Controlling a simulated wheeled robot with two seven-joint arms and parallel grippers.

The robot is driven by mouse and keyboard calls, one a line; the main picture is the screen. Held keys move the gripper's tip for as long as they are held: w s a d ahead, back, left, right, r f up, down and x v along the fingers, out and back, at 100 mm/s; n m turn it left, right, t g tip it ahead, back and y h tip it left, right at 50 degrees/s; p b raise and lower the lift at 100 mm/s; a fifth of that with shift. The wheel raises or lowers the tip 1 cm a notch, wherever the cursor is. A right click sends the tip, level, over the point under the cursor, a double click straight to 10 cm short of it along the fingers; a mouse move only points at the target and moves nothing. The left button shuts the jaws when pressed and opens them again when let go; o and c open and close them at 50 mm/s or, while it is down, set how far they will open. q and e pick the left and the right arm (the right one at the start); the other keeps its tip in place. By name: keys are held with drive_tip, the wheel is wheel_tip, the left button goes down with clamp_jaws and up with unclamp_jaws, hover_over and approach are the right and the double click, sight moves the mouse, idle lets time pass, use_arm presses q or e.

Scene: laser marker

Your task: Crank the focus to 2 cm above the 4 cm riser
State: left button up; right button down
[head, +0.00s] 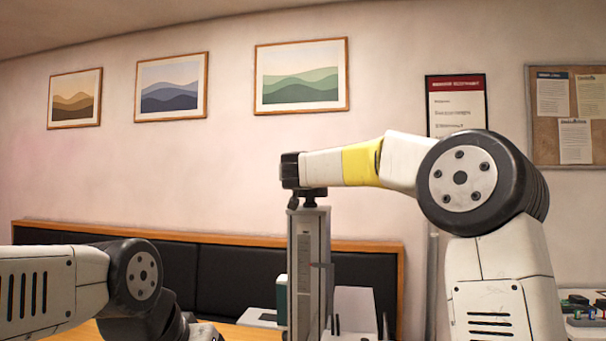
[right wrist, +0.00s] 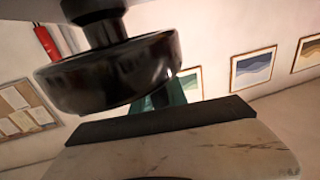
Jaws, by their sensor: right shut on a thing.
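The laser marker's upright grey column (head: 308,265) stands at the centre of the head view, with a scale-like strip on its face. A black round crank knob (right wrist: 115,75) fills the upper left of the right wrist view; it sits at the column's top. My right gripper (head: 308,196) reaches the column top from the right and is shut on the knob. One dark finger pad shows just below the knob in the right wrist view. My left arm is low at the left; its gripper is not visible. The riser and the focus height cannot be seen.
A white machine body (head: 355,308) stands beside the column's foot. A dark bench back (head: 225,275) with a wooden rim (head: 180,233) runs behind. A wooden tabletop (head: 80,331) shows at the lower left. Small coloured items (head: 580,303) lie at the far right.

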drive_tip(key=shift+n+y, duration=0.3)
drive_tip(key=shift+y, duration=0.2)
